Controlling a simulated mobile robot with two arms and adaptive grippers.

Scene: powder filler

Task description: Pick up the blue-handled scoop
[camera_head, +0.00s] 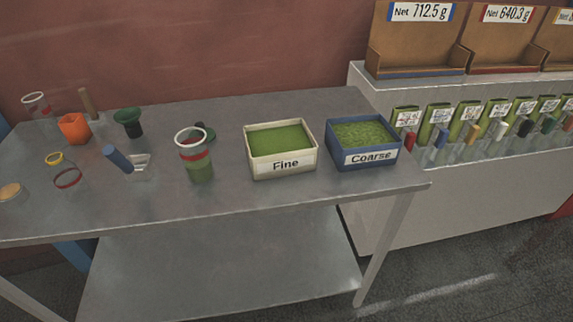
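The blue-handled scoop (127,163) lies on the grey metal table, left of the middle. Its blue handle (117,158) is tilted up toward the upper left. Its clear scoop end (140,166) sits to the right of the handle. Neither of my grippers shows in the head view, so I cannot see their state.
A cup with green powder (198,164) stands right of the scoop. The Fine (283,162) and Coarse (368,157) bins stand further right. The table's front strip (200,205) is clear.

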